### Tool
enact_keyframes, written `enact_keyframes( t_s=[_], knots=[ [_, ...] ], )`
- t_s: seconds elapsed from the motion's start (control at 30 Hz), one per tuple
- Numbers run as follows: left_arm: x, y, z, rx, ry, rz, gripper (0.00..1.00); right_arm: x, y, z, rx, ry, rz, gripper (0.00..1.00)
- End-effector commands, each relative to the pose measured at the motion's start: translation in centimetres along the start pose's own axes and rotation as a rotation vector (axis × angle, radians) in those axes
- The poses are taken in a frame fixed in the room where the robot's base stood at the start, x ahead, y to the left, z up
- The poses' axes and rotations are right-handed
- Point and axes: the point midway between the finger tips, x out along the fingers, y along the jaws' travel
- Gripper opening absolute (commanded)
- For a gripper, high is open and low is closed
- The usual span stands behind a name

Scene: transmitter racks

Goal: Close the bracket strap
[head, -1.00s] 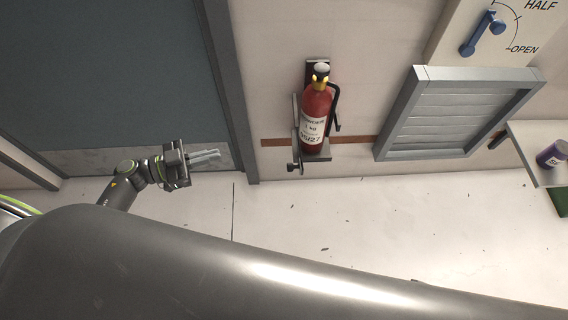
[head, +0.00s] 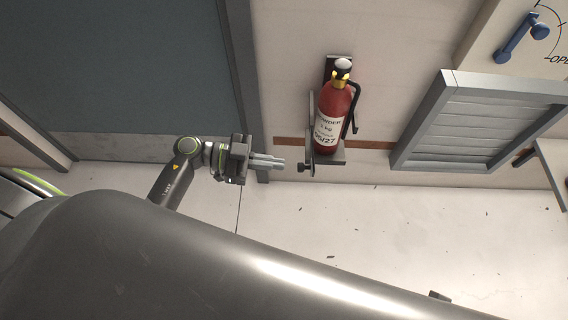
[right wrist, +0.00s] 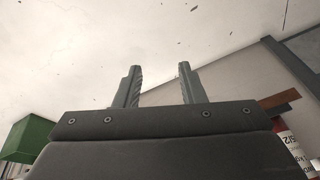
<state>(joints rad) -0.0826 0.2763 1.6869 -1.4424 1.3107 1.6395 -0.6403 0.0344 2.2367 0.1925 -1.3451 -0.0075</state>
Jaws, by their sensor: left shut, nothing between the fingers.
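A red fire extinguisher (head: 334,106) stands upright in a bracket (head: 330,157) on the wall in the head view. The bracket strap (head: 312,120) appears as a narrow grey piece along the extinguisher's left side, standing out from the wall. A dark knob (head: 303,168) sits at its lower end. My left gripper (head: 280,161) is shut and empty, just left of the knob, with a small gap seen between them. My right gripper (right wrist: 158,68) is open and empty in the right wrist view, over pale floor. The extinguisher's label (right wrist: 290,150) shows there at the lower right.
A grey louvred vent (head: 480,118) is on the wall right of the extinguisher. A blue lever (head: 522,38) is above it. A grey door and its frame (head: 232,75) are at the left. A shelf edge (head: 552,165) juts in at the right.

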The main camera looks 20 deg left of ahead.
Motion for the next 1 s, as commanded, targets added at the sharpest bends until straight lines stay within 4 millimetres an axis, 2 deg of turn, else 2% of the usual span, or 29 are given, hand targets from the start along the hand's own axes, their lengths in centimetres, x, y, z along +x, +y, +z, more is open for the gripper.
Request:
enact_keyframes(
  t_s=[0.1,0.3,0.77,1.0],
  knots=[
    [1.6,0.0,0.1,0.000,0.003,0.000,0.00,-0.2,-0.2,-0.2,-0.002,0.014,-0.009,0.36],
    [2.7,0.0,0.0,-0.001,0.001,0.000,0.00,-0.5,-0.4,-0.4,-0.003,0.027,-0.016,0.36],
    [2.8,0.0,0.0,-0.001,0.000,-0.002,0.00,-0.8,-0.4,-0.5,-0.005,0.031,-0.015,0.36],
    [3.0,0.2,-0.2,-0.005,0.000,-0.026,0.00,-0.6,0.1,0.1,-0.001,0.000,0.004,0.36]
  ],
)
